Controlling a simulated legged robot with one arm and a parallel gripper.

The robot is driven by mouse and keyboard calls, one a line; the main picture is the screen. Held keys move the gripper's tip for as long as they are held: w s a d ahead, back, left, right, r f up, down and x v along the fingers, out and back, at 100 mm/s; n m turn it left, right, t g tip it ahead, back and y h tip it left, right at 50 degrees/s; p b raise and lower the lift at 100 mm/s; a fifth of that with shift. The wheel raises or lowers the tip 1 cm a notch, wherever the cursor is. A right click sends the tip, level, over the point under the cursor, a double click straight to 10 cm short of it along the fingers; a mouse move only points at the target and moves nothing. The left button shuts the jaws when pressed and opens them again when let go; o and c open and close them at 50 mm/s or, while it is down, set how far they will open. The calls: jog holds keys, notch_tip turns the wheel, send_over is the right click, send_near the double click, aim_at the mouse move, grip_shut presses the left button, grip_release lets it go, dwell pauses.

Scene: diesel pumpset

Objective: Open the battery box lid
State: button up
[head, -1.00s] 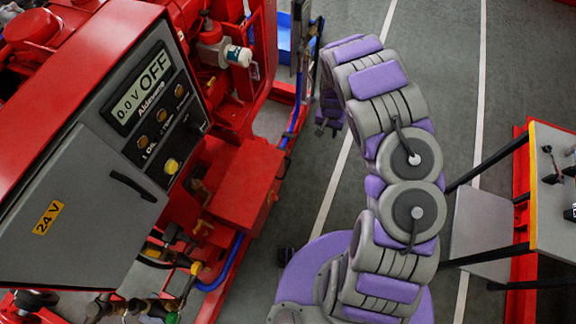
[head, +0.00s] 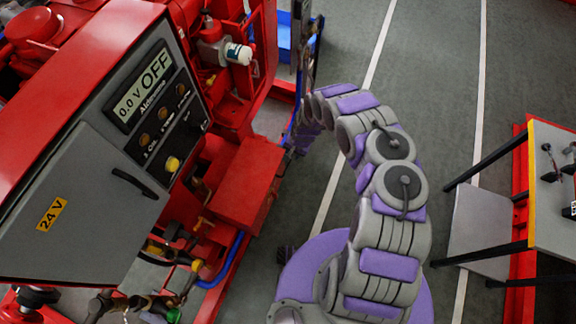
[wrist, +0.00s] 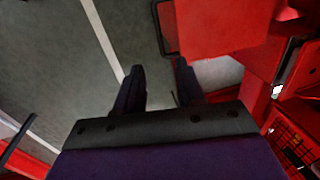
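A red box (head: 240,185) with a flat top sits low on the pumpset's side in the head view. In the wrist view a red box (wrist: 225,28) fills the top, with a dark loop like a handle (wrist: 158,30) along its left edge. It looks like the battery box, its top closed, but no label confirms this. My gripper (wrist: 160,67) has its two dark fingers apart with nothing between them; the loop is beyond the fingertips. In the head view my gripper (head: 298,142) is small and partly hidden, right of and beyond the red box.
A grey control cabinet (head: 90,190) with a 24 V label and black handle stands at the left. Blue hoses (head: 222,262) run below the red box. A table with a yellow edge (head: 531,185) stands at the right. Grey floor (head: 420,80) lies clear between.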

aim_at(287, 166)
jog(key=f+b, duration=0.1)
jog(key=f, duration=0.3)
jog(key=a+f+b, duration=0.1)
jog(key=f, duration=0.3)
jog(key=a+f+b, duration=0.1)
jog(key=f, duration=0.3)
jog(key=shift+w+f, duration=0.25)
jog(key=shift+w, duration=0.05)
jog(key=shift+w+f, duration=0.15)
jog(key=shift+f, duration=0.25)
jog(key=shift+a, duration=0.1)
jog(key=shift+c, duration=0.2)
grip_shut()
